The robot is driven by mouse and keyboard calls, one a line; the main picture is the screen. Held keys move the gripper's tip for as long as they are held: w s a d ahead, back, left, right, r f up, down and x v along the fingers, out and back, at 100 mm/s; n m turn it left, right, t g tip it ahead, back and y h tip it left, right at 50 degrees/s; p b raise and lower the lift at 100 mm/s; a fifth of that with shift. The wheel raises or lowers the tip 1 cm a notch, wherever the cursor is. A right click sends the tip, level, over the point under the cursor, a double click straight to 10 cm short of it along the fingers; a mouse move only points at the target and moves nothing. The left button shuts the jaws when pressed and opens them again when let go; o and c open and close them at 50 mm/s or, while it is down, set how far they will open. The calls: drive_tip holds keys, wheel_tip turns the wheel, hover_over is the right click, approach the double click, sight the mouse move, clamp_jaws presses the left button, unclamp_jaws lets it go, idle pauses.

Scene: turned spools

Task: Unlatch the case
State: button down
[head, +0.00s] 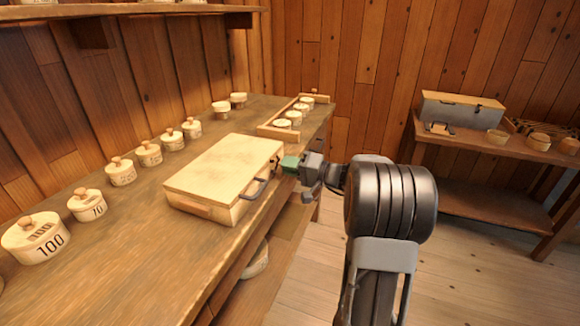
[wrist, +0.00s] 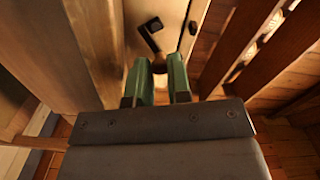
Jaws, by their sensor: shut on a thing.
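The pale wooden case (head: 222,168) lies shut on the workbench, with a dark handle (head: 256,188) on its side facing my arm. My gripper (head: 288,163) is at that side, near the far corner, its green fingers close against the case. In the wrist view, a dark latch arm (wrist: 150,38) runs from a pivot on the case side down to a brown knob (wrist: 159,64). My gripper (wrist: 161,80) is shut on this latch, with the knob between its green fingertips. In the head view the fingers and wrist hide the latch.
Several lidded wooden pots (head: 121,172) stand along the back of the workbench (head: 110,250). A wooden tray (head: 268,131) with round pieces sits just beyond the case. A grey box (head: 462,112) stands on a side table at right. Bare floor lies between.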

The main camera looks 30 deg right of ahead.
drive_tip(key=shift+f+m, duration=0.15)
drive_tip(key=shift+m, duration=0.25)
drive_tip(key=c, duration=1.1)
unclamp_jaws()
drive_tip(key=shift+o, duration=0.2)
drive_tip(key=v, duration=1.4)
drive_tip(key=shift+p, duration=0.35)
drive_tip(key=shift+w, duration=0.1)
